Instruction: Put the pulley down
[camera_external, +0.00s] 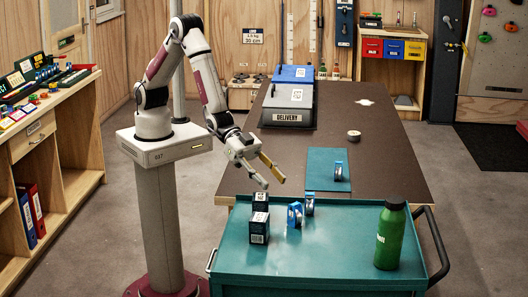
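My gripper (272,182) is in the air above the back left of the teal cart top, pointing down and to the right. Its two fingers are apart and I see nothing between them. Several small blue pieces with silvery round parts look like pulleys: one (338,168) stands on the teal mat (318,180) on the dark table, and two more, a left one (294,215) and a right one (309,204), stand on the cart (335,245). They are too small to tell more. None touches my gripper.
Two dark labelled boxes, one behind (260,201) and one in front (259,229), stand on the cart below my gripper. A green bottle (390,236) stands at the right. A grey delivery box (288,106) and a small roll (354,135) are on the table (390,150). The cart's front middle is clear.

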